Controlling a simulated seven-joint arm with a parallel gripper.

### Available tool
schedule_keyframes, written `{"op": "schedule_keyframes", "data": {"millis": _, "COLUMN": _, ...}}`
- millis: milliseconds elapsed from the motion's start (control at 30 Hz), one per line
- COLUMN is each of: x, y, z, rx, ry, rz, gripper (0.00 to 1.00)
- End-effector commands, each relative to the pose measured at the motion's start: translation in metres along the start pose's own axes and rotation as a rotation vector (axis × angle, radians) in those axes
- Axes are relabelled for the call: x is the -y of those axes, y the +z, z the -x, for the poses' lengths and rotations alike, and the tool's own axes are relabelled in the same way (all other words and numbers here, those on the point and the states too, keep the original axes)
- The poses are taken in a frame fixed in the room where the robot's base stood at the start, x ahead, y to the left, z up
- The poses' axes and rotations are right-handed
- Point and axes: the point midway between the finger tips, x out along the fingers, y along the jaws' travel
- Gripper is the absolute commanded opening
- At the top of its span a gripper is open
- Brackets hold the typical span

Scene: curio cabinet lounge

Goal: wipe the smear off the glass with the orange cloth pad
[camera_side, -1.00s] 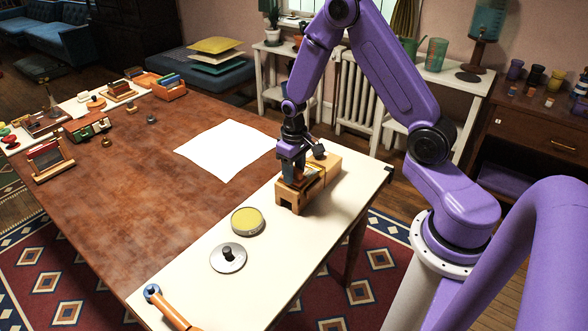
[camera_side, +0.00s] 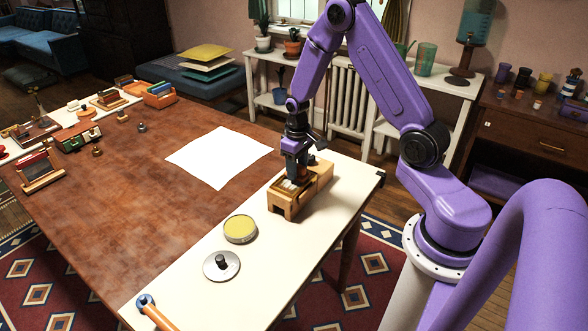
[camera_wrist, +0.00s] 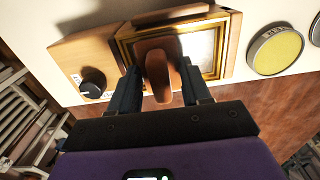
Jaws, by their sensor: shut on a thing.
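My gripper (camera_wrist: 158,88) is shut on the brown-orange handle (camera_wrist: 157,68) of the pad, with a dark finger on each side. The pad is over the left part of the gold-framed glass (camera_wrist: 200,48), which sits in a wooden stand (camera_side: 285,207). The bare part of the glass looks pale; I cannot clearly tell smear from glare. In the side view my gripper (camera_side: 295,180) is over the stand, and I cannot tell whether the pad touches the glass.
A wooden block with a black knob (camera_wrist: 93,82) adjoins the frame. A round yellow-topped tin (camera_side: 240,229) and a metal disc with a knob (camera_side: 221,265) stand nearby on the white strip. A white sheet (camera_side: 218,157) lies on the brown table. An orange-handled tool (camera_side: 158,318) lies in front.

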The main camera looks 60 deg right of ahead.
Motion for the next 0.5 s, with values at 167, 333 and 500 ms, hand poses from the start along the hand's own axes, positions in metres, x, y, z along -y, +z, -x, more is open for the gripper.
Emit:
{"op": "schedule_keyframes", "data": {"millis": 167, "x": -0.014, "y": 0.0, "z": -0.001, "rx": 0.001, "ry": 0.0, "rz": -0.001, "gripper": 0.0}}
{"op": "schedule_keyframes", "data": {"millis": 333, "x": -0.019, "y": 0.0, "z": -0.001, "rx": 0.001, "ry": 0.0, "rz": -0.001, "gripper": 0.0}}
{"op": "schedule_keyframes", "data": {"millis": 500, "x": -0.017, "y": 0.0, "z": 0.0, "rx": 0.001, "ry": 0.0, "rz": 0.001, "gripper": 0.0}}
